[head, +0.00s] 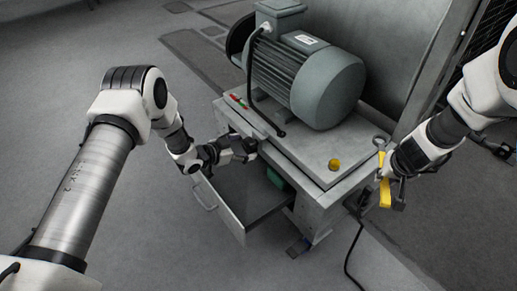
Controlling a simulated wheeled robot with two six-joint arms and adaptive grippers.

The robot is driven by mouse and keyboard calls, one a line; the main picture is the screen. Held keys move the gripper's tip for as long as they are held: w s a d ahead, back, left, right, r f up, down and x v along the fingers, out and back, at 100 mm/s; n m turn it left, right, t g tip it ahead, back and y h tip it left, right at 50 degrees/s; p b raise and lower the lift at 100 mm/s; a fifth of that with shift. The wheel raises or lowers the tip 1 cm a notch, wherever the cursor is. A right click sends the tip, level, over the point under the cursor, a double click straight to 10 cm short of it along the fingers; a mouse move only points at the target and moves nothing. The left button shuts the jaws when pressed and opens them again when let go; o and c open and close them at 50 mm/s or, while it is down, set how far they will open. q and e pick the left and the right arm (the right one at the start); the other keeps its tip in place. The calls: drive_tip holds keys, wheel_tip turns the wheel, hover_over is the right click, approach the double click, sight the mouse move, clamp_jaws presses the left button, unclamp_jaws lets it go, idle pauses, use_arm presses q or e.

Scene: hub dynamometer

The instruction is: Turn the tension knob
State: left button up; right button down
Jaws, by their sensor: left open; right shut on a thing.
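The tension knob cannot be told for certain. A small round yellow knob-like piece (334,164) sits on the bench top's front right part, apart from both grippers. My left gripper (247,150) is open at the bench's front edge, above the pulled-out drawer. Its fingers are dark and small, and I cannot tell whether they touch anything. My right gripper (390,190) is at the bench's right end, shut on a yellow piece (385,186). A grey ring-ended part (380,143) stands just above it; whether the two are one tool is unclear.
A large grey-green motor (308,76) stands on the metal bench (300,150). A drawer (222,208) stands open at the front, below my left gripper. A small panel with red and green buttons (238,101) is at the left. A black cable (353,250) hangs to the floor.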

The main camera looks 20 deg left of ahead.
sight(248, 149)
use_arm(q)
drive_tip(key=x, duration=0.2)
drive_tip(key=shift+w+d+f+b, duration=0.2)
drive_tip(key=shift+w+b, duration=0.1)
use_arm(e)
drive_tip(key=shift+f, duration=0.5)
use_arm(q)
drive_tip(key=c, duration=1.1)
drive_tip(key=shift+c, duration=0.2)
drive_tip(key=shift+r+m+p, duration=0.1)
drive_tip(key=shift+m+p, duration=0.2)
use_arm(e)
drive_tip(key=shift+r, duration=0.3)
